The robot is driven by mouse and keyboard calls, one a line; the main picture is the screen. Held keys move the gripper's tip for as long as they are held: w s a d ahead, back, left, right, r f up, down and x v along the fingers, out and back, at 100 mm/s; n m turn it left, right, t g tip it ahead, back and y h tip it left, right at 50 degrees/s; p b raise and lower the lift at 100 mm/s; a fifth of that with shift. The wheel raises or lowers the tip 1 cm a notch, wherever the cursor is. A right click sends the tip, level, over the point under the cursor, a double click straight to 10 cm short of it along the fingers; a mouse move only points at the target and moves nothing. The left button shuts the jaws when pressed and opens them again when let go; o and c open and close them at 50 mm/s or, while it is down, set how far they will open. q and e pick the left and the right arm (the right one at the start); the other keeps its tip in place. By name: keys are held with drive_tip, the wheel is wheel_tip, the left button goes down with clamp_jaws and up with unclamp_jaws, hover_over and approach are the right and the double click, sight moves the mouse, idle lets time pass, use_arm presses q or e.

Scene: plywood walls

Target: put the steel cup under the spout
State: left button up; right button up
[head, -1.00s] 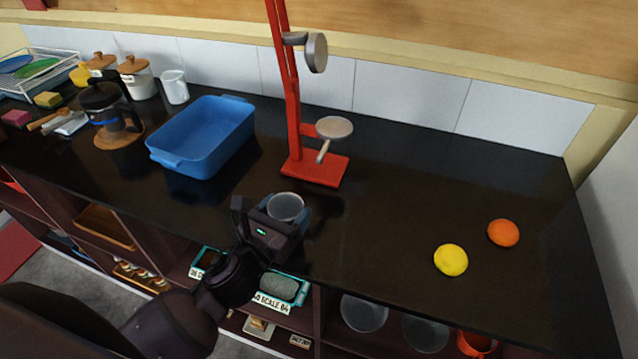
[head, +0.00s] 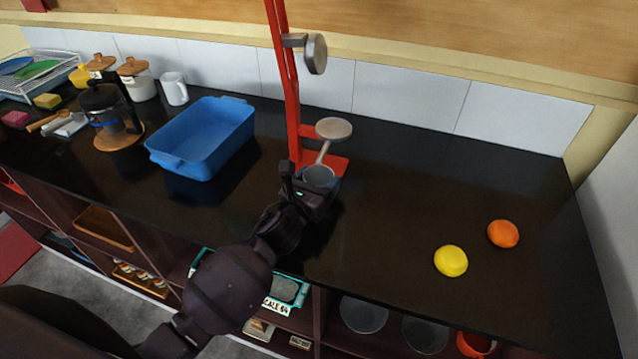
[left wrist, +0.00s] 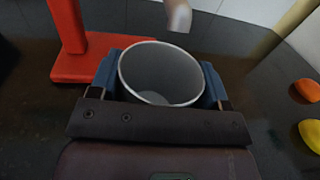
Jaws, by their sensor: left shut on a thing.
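The steel cup (head: 318,177) is upright in my left gripper (head: 316,186), just in front of the red stand's base. In the left wrist view the grey cup (left wrist: 160,76) sits between the two blue fingers of the left gripper (left wrist: 160,80), which are shut on its sides. The cup looks empty. The red stand (head: 292,90) rises behind it, with a round grey head (head: 316,54) high up and a pale round-topped piece (head: 333,129) lower down. My right gripper is not in view.
A blue basin (head: 203,140) stands left of the stand. A coffee press (head: 106,112) and a white mug (head: 174,88) are farther left. A yellow fruit (head: 451,261) and an orange fruit (head: 503,234) lie at the right. The black counter (head: 420,180) between is clear.

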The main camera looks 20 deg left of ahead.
use_arm(q)
drive_tip(key=shift+f, duration=0.4)
drive_tip(key=shift+f, duration=0.2)
drive_tip(key=o, duration=0.7)
drive_tip(key=shift+c, duration=0.2)
drive_tip(key=shift+o, duration=1.4)
drive_tip(key=shift+r, duration=0.15)
